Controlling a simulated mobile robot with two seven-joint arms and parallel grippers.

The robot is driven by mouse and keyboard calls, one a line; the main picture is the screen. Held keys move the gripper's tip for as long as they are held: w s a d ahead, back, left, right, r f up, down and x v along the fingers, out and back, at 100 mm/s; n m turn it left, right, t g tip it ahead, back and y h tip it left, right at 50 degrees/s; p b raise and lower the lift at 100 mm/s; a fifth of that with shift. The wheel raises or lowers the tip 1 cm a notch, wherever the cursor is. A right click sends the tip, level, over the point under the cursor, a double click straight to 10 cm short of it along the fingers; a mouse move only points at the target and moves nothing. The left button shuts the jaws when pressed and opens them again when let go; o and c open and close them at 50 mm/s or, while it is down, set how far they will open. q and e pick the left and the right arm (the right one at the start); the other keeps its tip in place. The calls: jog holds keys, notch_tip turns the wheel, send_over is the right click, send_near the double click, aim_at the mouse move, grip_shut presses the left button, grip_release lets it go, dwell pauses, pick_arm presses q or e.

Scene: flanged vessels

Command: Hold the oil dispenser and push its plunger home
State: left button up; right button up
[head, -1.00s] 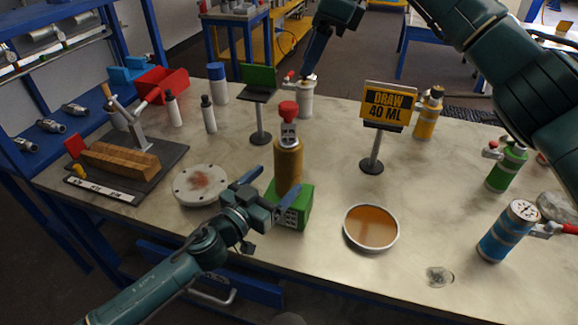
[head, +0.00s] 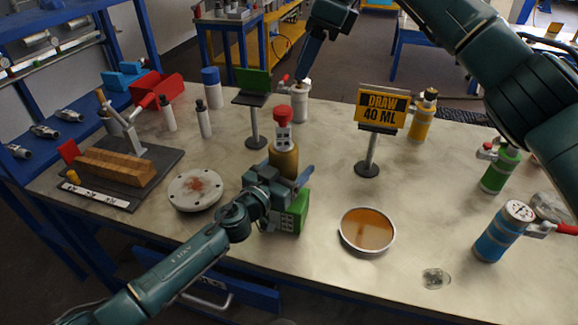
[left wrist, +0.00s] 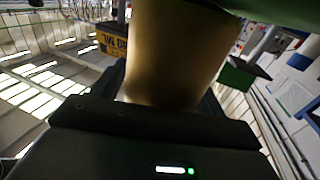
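The oil dispenser is a gold-brown cylinder (head: 284,160) with a red plunger cap (head: 284,113). It stands upright at a green block (head: 301,213). Its body fills the middle of the left wrist view (left wrist: 178,55). My left gripper (head: 284,177) is around the dispenser's body, one finger on each side. I cannot tell whether both fingers touch it. My right gripper (head: 302,79) points down, its fingers together in one narrow shape. In the head view it overlaps the top of a white bottle (head: 299,105), away from the red cap.
A yellow "DRAW 40 ML" sign (head: 382,107) stands right of the dispenser. A dish of amber liquid (head: 367,230) and a round pale flange (head: 195,190) lie nearby. A blue bottle (head: 501,233) and a green bottle (head: 499,169) stand at the right.

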pick_arm(q)
jog(key=c, duration=1.1)
dwell(0.5)
